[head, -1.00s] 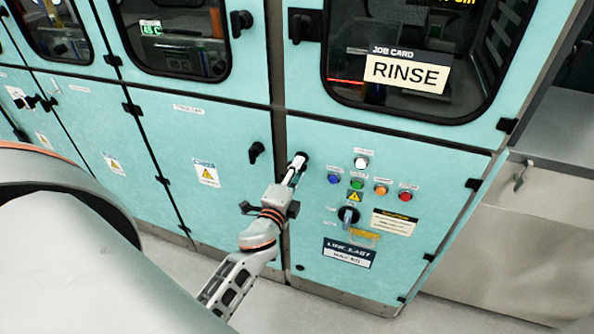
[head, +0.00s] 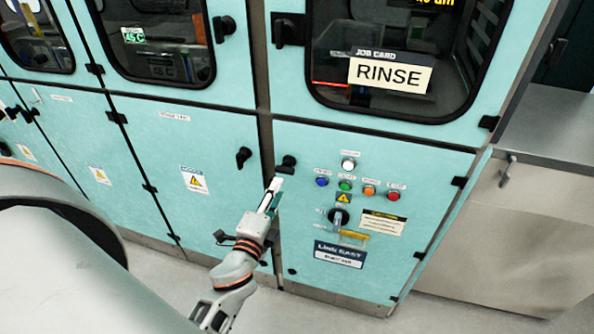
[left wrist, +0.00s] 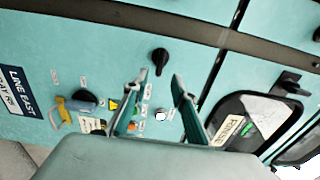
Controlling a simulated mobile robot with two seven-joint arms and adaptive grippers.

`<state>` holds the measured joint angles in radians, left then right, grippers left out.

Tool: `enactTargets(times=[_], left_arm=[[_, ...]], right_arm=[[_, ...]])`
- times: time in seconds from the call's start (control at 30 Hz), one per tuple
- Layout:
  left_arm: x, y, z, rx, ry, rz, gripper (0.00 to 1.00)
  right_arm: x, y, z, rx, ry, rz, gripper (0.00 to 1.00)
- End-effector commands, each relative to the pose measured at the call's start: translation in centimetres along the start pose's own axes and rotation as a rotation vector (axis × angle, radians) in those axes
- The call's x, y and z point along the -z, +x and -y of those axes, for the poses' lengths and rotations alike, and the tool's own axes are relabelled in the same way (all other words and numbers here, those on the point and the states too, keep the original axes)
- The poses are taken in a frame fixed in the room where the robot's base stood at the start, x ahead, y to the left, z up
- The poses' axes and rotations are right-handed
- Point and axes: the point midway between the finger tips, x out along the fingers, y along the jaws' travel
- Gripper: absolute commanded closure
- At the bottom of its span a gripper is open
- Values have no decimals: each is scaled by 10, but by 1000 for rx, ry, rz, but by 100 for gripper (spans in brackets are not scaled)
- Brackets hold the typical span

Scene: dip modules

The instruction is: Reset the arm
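My left arm comes in low in the head view. My left gripper (head: 271,195) is in front of the lower teal cabinet panel (head: 420,240), just below and left of a black knob handle (head: 287,162). It looks apart from the handle. In the left wrist view the two fingers (left wrist: 160,76) stand apart with a gap and nothing held between them. A black handle (left wrist: 160,57) shows beyond the fingertips. My right gripper is in neither view.
The panel carries coloured buttons (head: 370,191), a black rotary switch (head: 339,217) and a yellow-tagged part (head: 354,236). Above is a window with a RINSE card (head: 390,75). A grey bench (head: 500,230) stands at the right. Floor (head: 320,312) shows in front.

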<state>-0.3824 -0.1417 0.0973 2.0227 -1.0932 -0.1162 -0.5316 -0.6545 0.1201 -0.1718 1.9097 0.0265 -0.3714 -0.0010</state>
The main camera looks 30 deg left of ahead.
Motion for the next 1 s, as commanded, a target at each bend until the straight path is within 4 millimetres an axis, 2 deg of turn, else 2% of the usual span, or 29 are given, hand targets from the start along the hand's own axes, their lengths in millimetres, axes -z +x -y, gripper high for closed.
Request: enactTargets(times=[0.23,0.37,0.47,0.57,0.7,0.83,0.9,1.0], left_arm=[[1,-2,-5,-11,-23,-4,74],[9,-14,-31,-75,-161,-28,74],[21,-35,-70,-180,-361,-48,74],[36,-65,-115,-321,-591,-50,74],[57,-116,-173,-529,-880,-13,74],[72,-160,-210,-687,-1075,44,74],[77,-177,-223,-745,-1142,70,74],[82,-191,-232,-792,-1199,94,74]], right_arm=[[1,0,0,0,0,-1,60],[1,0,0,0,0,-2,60],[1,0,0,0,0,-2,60],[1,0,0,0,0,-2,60],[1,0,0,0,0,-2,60],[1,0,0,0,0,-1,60],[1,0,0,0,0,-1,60],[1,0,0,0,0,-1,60]])
